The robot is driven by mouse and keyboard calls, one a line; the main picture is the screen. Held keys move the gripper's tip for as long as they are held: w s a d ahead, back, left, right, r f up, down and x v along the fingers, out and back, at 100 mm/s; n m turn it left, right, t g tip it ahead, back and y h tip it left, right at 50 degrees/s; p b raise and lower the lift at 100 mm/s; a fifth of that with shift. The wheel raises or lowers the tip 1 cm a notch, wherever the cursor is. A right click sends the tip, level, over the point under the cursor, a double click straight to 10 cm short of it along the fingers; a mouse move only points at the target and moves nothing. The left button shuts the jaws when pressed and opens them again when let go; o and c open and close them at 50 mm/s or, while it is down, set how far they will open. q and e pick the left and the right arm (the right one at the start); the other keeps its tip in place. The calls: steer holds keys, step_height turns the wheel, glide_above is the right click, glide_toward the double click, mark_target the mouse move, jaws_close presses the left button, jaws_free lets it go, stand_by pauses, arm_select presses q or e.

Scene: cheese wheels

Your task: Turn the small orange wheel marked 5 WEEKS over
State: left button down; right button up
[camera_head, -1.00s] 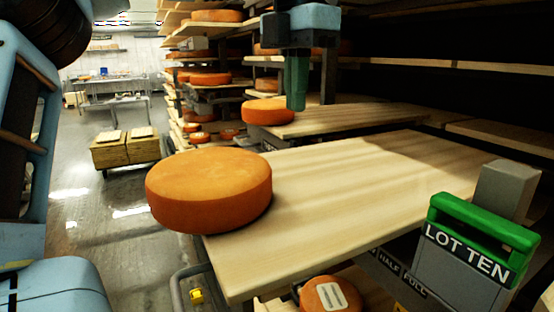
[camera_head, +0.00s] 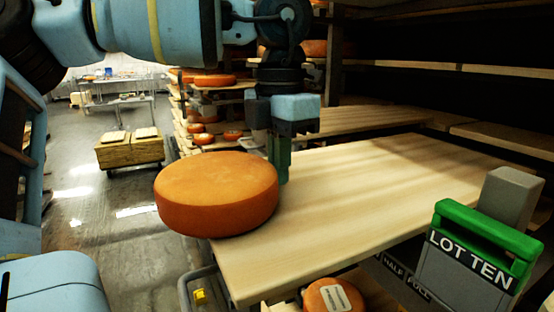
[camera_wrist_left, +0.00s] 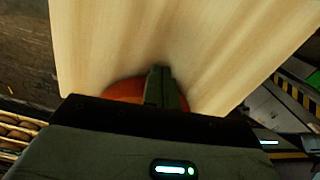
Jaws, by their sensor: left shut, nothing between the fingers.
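An orange cheese wheel (camera_head: 215,190) lies flat on the near wooden board (camera_head: 350,195), its left side hanging out past the board's left edge. No 5 WEEKS mark can be read on the sides I see. My left gripper (camera_head: 281,178) points down, shut and empty, close by the wheel's right far side; I cannot tell whether it touches. In the left wrist view the shut fingers (camera_wrist_left: 162,88) are over the board, with part of an orange wheel (camera_wrist_left: 122,90) beside them, mostly hidden by the gripper body. My right gripper is out of view.
A green-topped LOT TEN holder (camera_head: 480,245) stands at the board's right front. A labelled orange wheel (camera_head: 318,297) sits below the board. Racks with more wheels (camera_head: 207,80) stand behind. The board right of the gripper is clear. A cart with boxes (camera_head: 130,152) stands left.

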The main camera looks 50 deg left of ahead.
arm_select(q)
steer(key=shift+s, duration=0.15)
steer(key=shift+s+a, duration=0.15)
steer(key=shift+s, duration=0.75)
steer(key=shift+w, duration=0.1)
steer(key=shift+r, duration=3.9)
